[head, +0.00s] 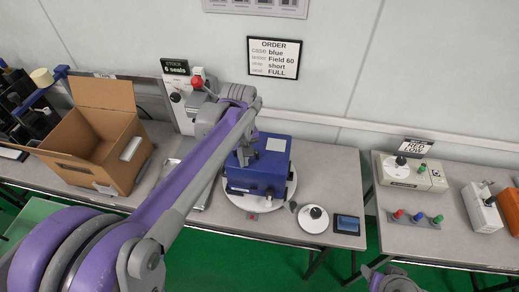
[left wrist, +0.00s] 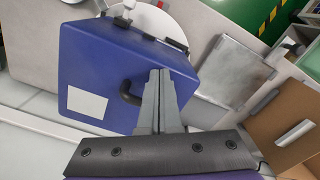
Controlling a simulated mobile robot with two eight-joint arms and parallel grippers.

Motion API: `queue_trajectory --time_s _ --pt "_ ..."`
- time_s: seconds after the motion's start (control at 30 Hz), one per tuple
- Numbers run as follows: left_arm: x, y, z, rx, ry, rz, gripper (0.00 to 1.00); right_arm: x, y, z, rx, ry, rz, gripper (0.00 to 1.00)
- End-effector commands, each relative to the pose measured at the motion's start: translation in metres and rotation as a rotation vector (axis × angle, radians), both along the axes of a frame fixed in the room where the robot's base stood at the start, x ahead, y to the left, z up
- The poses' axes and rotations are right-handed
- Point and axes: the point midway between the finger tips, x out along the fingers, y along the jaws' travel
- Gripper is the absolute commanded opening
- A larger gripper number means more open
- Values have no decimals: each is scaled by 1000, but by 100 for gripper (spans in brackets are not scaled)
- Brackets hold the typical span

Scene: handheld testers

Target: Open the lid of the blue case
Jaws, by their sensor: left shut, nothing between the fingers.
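The blue case (head: 262,178) stands on a white round plate (head: 285,200) on the table, with its lid down. A white label (head: 276,145) is on its top. In the left wrist view the case (left wrist: 95,65) shows a dark curved handle (left wrist: 128,92) on top and dark fittings (left wrist: 178,44) along one edge. My left gripper (head: 243,158) is over the top of the case. In the left wrist view its fingers (left wrist: 161,72) are shut and empty, just beside the handle; I cannot tell whether they touch it. My right gripper's fingers are not visible.
An open cardboard box (head: 90,160) stands at left, near a grey metal tray (head: 203,190). A white round device (head: 314,218) and a dark-screened tester (head: 347,224) lie right of the case. A second table at right holds a row of coloured knobs (head: 418,218).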

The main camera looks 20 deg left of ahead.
Motion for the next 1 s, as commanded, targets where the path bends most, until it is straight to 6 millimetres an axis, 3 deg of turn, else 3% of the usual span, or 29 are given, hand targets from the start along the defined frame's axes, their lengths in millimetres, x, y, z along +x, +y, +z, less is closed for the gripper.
queue_trajectory --time_s 0.73,1.0 --pt "1 0 0 -1 -2 0 0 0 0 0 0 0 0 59" --pt "-2 -1 17 -1 -2 0 0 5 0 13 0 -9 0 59"
